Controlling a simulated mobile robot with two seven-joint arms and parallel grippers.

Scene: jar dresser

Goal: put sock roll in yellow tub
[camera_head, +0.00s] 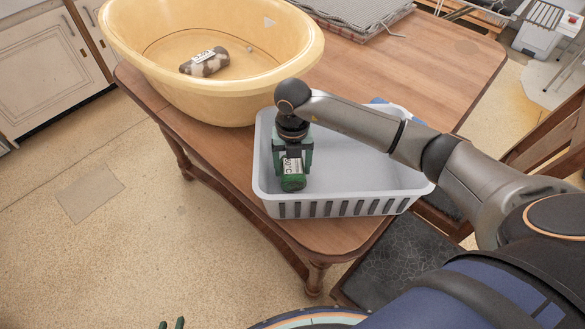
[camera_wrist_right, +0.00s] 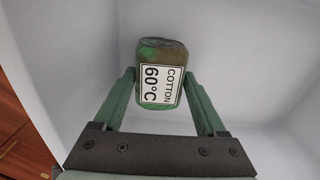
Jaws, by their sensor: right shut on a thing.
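My right gripper (camera_head: 292,165) is shut on a green sock roll (camera_head: 293,183) with a white label, inside the white basket. In the right wrist view the roll (camera_wrist_right: 162,72) is between the two green fingers (camera_wrist_right: 162,95), its label reading "COTTON 60°C". The yellow tub (camera_head: 160,85) stands on the table left of the basket. A brown and beige patterned sock roll (camera_head: 192,70) with a white label lies in the tub. Only the fingertips of my left gripper (camera_head: 171,324) show at the bottom edge, apart and with nothing between them.
The white slotted basket (camera_head: 335,208) is at the table's near edge, its front wall close to the right gripper. A grey folded cloth (camera_head: 350,10) lies at the back. A dark chair seat (camera_head: 395,270) is below right.

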